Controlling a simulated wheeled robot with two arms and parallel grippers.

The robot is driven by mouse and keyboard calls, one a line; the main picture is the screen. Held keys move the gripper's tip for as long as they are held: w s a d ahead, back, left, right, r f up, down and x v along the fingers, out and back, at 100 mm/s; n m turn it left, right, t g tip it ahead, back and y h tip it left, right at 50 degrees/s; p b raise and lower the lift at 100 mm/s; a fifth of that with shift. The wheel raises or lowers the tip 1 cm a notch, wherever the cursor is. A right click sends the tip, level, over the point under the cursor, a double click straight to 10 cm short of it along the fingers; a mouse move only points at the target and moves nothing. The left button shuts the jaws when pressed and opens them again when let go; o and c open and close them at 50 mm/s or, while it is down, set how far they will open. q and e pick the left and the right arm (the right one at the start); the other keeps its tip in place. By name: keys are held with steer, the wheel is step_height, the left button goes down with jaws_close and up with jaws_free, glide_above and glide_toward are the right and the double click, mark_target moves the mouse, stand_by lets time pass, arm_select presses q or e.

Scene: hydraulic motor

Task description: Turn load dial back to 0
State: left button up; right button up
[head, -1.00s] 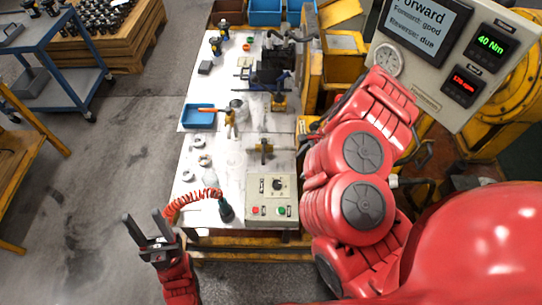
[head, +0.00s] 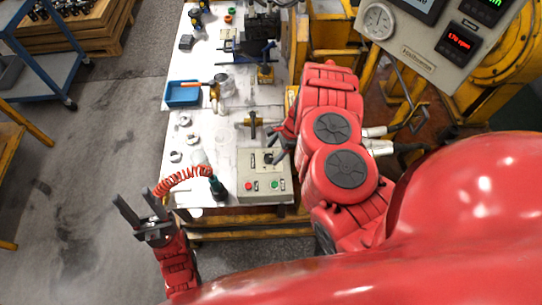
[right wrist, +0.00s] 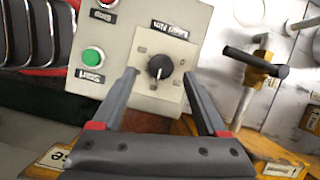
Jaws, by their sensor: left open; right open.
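The load dial (right wrist: 160,66) is a black round knob with a white pointer mark on a pale plate, labelled "Load Nm" upside down in the right wrist view. It sits on the grey control box (head: 264,188), near the bench's front edge in the head view. My right gripper (right wrist: 160,75) is open, its fingertips on either side of the dial with gaps to the knob. In the head view my right arm hides most of this gripper. My left gripper (head: 133,205) is open and empty over the floor, left of the bench.
The box also has a green start button (right wrist: 92,57) and a red stop button (head: 248,186). A coiled red hose (head: 182,180) lies left of it. A display panel (head: 430,50) stands at the upper right. A T-handled clamp (right wrist: 256,65) is beside the box.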

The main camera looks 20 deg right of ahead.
mark_target(270, 157)
steer(key=shift+p+x, duration=0.35)
steer(key=shift+x, duration=1.15)
jaws_close()
